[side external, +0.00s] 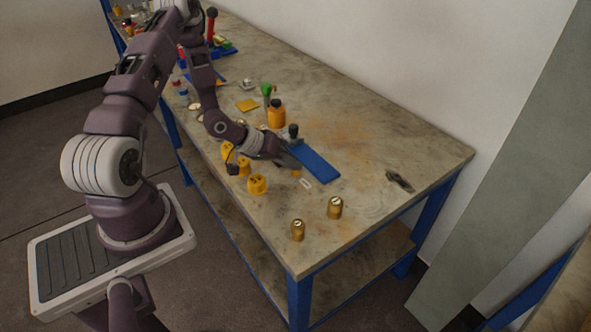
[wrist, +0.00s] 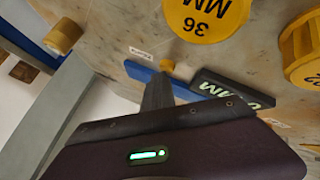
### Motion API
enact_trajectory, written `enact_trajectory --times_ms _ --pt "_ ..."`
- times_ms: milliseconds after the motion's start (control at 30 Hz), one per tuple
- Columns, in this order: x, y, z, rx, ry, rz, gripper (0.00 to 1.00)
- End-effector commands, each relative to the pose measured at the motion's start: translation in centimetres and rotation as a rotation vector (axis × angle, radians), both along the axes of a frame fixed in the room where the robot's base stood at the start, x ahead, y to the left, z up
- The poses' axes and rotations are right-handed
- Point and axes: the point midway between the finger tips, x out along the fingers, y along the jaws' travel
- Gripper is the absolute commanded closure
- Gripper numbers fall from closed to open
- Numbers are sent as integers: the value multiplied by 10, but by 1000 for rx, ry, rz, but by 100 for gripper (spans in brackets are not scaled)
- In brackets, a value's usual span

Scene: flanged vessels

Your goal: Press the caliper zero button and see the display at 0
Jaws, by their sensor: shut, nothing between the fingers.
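My gripper (side external: 290,161) is shut and empty, low over the bench beside the blue board. In the wrist view its dark fingers (wrist: 158,90) point at a small yellow button-like piece (wrist: 167,65), close to it; I cannot tell whether they touch. A small orange-yellow spot (side external: 296,173) shows near the fingertips in the side view. A dark display block (wrist: 232,88) lies just right of the fingers in the wrist view. Pale upside-down characters ending in "MM" show on it; my gripper's body hides part, so the reading is unclear.
The blue board (side external: 318,167) lies beside the gripper. Several yellow flanged vessels stand close by, one marked "36 MM" (wrist: 205,14). An orange bottle (side external: 276,115) stands behind. Two brass pieces (side external: 335,207) (side external: 298,230) stand near the front edge. The bench's right side is mostly clear.

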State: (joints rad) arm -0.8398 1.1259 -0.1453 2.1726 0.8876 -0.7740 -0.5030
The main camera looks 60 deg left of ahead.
Motion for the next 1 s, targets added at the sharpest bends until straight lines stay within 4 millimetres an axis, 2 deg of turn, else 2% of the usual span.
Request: enact_trajectory --times_ms 433,733,1000 --pt "0 0 17 0 0 0 100" --pt "0 0 19 0 0 0 100" --pt "0 0 45 2 -1 1 100"
